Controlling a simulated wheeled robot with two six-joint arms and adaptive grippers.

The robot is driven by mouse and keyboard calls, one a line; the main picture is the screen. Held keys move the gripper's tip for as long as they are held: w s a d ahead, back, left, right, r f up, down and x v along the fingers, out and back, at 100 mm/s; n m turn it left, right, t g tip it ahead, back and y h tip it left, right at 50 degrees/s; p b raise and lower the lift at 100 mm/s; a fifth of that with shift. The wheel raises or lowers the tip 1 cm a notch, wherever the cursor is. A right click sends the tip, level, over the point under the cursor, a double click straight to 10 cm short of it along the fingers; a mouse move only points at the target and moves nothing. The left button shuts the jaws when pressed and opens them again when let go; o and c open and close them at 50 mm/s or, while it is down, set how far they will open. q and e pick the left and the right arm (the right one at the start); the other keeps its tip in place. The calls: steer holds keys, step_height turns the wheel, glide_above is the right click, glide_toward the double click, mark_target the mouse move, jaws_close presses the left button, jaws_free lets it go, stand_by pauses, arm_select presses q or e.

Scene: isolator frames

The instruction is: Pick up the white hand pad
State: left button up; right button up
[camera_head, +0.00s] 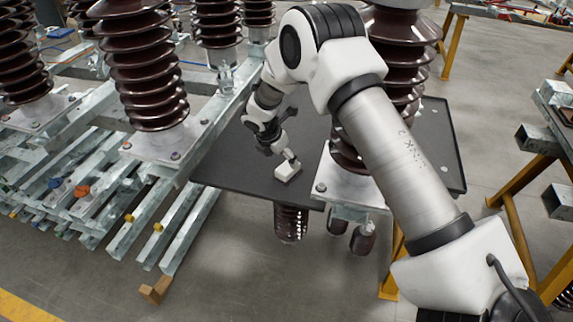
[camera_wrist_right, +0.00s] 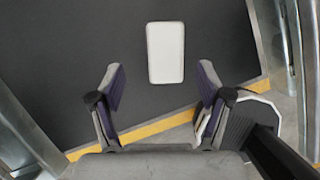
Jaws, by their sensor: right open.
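The white hand pad (camera_head: 287,171) is a small pale block lying on a dark grey board in the head view. It also shows in the right wrist view as a white rounded rectangle (camera_wrist_right: 165,52), upper middle, ahead of the fingertips. My right gripper (camera_head: 290,158) is just above and beside the pad in the head view. In the right wrist view its two fingers (camera_wrist_right: 160,80) are spread wide, with nothing between them, on either side of the pad's near end. I cannot tell the exact height of the fingers above the pad. My left gripper is not in view.
The dark board (camera_head: 235,165) has bare surface around the pad. Brown ribbed insulators on steel frames stand at left (camera_head: 150,75), and another brown insulator (camera_head: 405,55) stands behind my right arm. Yellow-legged stands (camera_head: 520,180) are at right. Grey floor is open in front.

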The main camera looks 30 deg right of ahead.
mark_target(288, 166)
steer(key=shift+s+d+f, duration=0.2)
steer(key=shift+s+f, duration=0.05)
steer(key=shift+f, duration=0.15)
steer(key=x, duration=0.5)
steer(key=shift+f+p, duration=0.1)
steer(key=shift+p, duration=0.25)
steer(key=shift+s+r, duration=0.1)
steer(key=shift+r, duration=0.15)
steer(key=shift+c, duration=0.7)
steer(key=c, duration=1.2)
